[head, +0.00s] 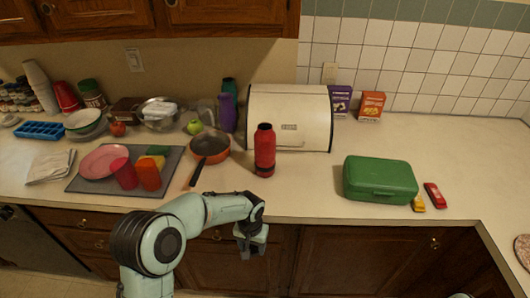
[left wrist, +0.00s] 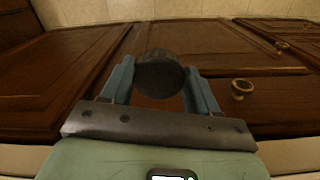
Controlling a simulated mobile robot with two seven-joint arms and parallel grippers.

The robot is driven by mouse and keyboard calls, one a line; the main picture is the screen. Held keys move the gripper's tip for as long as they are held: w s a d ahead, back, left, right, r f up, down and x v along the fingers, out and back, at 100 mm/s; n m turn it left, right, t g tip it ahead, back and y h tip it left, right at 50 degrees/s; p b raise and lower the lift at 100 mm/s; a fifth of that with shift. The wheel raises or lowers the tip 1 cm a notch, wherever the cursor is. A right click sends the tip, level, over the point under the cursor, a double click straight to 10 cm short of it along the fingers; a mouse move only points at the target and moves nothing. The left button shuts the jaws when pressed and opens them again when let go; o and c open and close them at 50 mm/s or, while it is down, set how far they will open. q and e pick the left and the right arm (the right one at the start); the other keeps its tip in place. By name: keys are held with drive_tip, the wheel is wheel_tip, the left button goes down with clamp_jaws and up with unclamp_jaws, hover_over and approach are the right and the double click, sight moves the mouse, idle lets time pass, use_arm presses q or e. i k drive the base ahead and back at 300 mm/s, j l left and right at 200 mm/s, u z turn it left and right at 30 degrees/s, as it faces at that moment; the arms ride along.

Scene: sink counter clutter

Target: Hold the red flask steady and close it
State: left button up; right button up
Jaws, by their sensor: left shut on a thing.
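The red flask (head: 265,152) stands upright on the counter near its front edge, before the cream bread box. Its narrower neck shows at the top, with no separate dark cap visible on it. My left gripper (head: 252,246) hangs in front of the lower cabinets, below the counter edge and apart from the flask. In the left wrist view its two fingers are shut on a dark round lid (left wrist: 160,75). My right gripper is not in view.
An orange pan (head: 210,147) with its handle towards the front edge is left of the flask. The bread box (head: 289,108) stands behind. A green case (head: 380,179) and toy cars lie to the right. Counter between flask and case is clear.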

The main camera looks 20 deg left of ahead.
sight(264, 137)
drive_tip(key=k+j+u, duration=0.15)
drive_tip(key=j+u, duration=0.45)
drive_tip(key=j, duration=0.15)
drive_tip(key=k+j+u, duration=0.1)
drive_tip(key=j+u, duration=0.2)
drive_tip(key=j, duration=0.1)
